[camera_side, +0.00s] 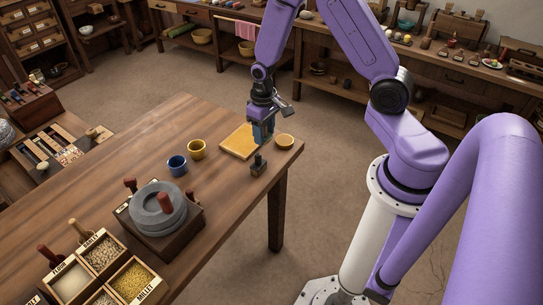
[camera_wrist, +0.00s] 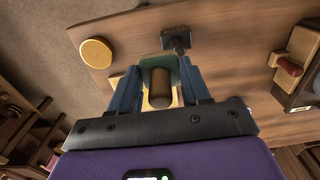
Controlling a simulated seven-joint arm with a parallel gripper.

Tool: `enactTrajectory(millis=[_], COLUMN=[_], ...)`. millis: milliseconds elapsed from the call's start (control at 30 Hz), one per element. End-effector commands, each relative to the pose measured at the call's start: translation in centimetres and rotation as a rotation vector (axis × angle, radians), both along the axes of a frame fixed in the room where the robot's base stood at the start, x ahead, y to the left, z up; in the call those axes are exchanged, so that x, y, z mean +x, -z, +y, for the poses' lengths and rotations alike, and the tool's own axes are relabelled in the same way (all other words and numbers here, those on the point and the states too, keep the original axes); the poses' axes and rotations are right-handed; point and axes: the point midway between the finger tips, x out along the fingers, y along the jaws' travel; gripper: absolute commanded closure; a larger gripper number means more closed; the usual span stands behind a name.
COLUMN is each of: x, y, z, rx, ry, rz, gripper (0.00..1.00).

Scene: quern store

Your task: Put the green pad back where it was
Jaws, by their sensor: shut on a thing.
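My gripper (camera_side: 263,138) is above the table's far right corner, between the yellow square board (camera_side: 239,141) and the small tan bowl (camera_side: 284,141). In the wrist view its blue fingers (camera_wrist: 162,86) are shut on a brown cylindrical handle, with the green pad (camera_wrist: 155,64) showing beyond it. The green pad is hard to make out in the side view. The board is partly hidden behind the fingers in the wrist view. A dark grey block with an upright post (camera_side: 258,166) stands on the table just in front of my gripper.
A blue cup (camera_side: 177,165) and a yellow cup (camera_side: 196,149) stand left of the board. A grey quern (camera_side: 157,209) and labelled grain boxes (camera_side: 103,253) fill the near part of the wooden table. The table's middle left is clear.

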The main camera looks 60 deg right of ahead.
Motion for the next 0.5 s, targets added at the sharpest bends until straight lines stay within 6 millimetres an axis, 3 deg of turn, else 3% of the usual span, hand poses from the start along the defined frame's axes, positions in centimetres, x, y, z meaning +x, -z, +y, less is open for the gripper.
enactTrajectory(millis=[300,500], x=[-8.8,-12.2], y=[-1.3,-1.7], z=[-1.1,-1.6], rx=[-0.001,-0.001], ry=[0.0,0.001], rz=[0.0,-0.001], gripper=[0.78,0.78])
